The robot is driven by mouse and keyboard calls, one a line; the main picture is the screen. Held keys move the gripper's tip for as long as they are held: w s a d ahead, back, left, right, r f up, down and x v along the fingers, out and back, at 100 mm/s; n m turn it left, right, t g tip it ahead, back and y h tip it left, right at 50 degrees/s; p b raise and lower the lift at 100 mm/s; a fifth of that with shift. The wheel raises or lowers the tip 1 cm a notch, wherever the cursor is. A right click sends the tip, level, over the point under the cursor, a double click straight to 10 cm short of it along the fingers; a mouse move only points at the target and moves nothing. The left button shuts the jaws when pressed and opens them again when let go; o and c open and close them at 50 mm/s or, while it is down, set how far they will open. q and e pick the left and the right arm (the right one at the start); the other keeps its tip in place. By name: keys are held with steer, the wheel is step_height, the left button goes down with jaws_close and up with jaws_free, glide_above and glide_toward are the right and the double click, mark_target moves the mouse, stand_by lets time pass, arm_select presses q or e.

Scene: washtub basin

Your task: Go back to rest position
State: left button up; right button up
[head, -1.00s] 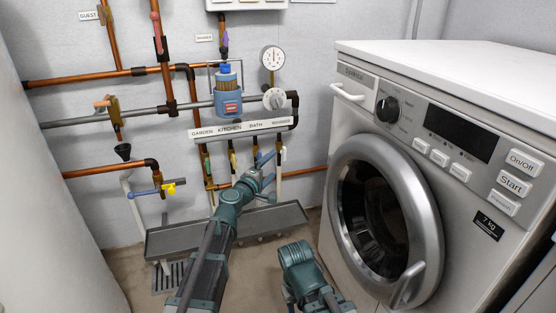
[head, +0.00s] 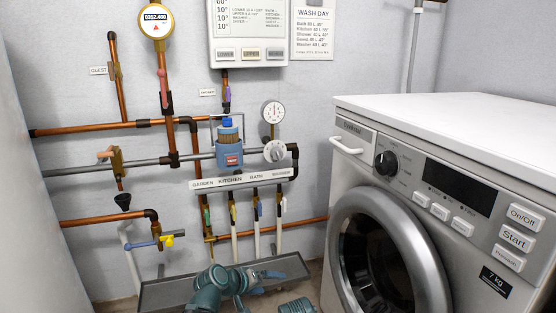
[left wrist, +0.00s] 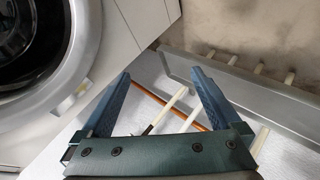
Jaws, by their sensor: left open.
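My left gripper (head: 268,282) is low in the head view, in front of the grey trough (head: 170,293) below the manifold. In the left wrist view its two blue fingers (left wrist: 160,74) are spread apart with nothing between them. It is clear of the manifold's valves (head: 257,208). A small part of my right arm shows at the bottom edge of the head view; its gripper is not in sight.
The washing machine (head: 440,185) with its round door stands at the right, also close by in the left wrist view (left wrist: 85,60). Copper pipes, a blue filter (head: 229,150) and a pressure gauge (head: 273,112) are on the wall. A white control box (head: 250,35) hangs above.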

arm_select(q)
steer(key=s+a+f+m+g+y, duration=0.1)
steer(key=s+a+f+g+y, duration=0.15)
steer(key=s+a, duration=0.3)
steer(key=s+a+f+m+g+y+p, duration=0.1)
steer(key=s+a+f+g+y, duration=0.1)
steer(key=s+a+f+y, duration=0.3)
steer(key=s+a+m+g, duration=0.1)
steer(key=s+a+g, duration=0.15)
steer(key=s, duration=0.35)
steer(key=s+d+r+m+p, duration=0.15)
steer(key=d+r+p, duration=0.25)
steer(key=r+p, duration=0.4)
steer(key=s+d+r+m+y+p, duration=0.1)
steer(key=s+d+r+p, duration=0.15)
steer(key=r+p, duration=0.55)
steer(key=s+d+r+m+p, duration=0.1)
steer(key=d+r+p, duration=0.3)
steer(key=r+p, duration=0.4)
step_height(320, 180, up, 35)
steer(key=p, duration=3.5)
steer(key=shift+s+g, duration=0.2)
steer(key=shift+g, duration=0.1)
steer(key=shift+c, duration=0.3)
